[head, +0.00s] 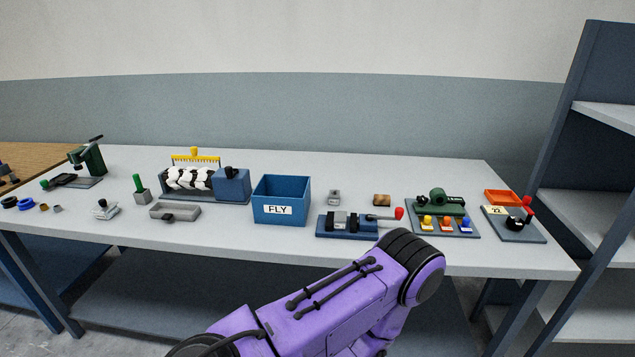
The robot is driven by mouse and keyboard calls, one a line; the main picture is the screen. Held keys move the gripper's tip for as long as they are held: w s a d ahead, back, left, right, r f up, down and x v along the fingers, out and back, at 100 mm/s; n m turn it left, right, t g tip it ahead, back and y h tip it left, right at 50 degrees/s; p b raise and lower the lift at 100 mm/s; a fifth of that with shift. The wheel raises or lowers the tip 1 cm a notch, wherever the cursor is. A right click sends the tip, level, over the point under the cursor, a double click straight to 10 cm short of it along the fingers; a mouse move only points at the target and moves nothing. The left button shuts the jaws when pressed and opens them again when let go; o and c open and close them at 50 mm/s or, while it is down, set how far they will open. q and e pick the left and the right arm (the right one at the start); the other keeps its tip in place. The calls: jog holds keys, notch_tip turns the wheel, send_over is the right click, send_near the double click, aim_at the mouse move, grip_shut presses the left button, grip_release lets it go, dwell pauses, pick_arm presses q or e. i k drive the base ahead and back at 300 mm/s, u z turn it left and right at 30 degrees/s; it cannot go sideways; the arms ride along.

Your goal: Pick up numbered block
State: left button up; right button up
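A small brown block (382,200) lies on the grey table behind the red-knobbed blue device; no number can be read on it. A small grey metal block (334,197) stands to its left, also with no readable number. A cream piece with a dark mark (494,210) lies on the grey plate at the right, in front of an orange tray (503,197). I cannot tell which of these is the numbered block. A purple arm of mine crosses the lower middle, in front of the table. Neither gripper shows.
The red-knobbed blue device (347,226) and a green machine (440,202) with coloured knobs are near the front edge. The table's back strip is clear.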

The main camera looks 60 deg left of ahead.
aim_at(340, 217)
jog(key=u, duration=0.05)
jog(key=k, duration=0.3)
jog(key=u, duration=1)
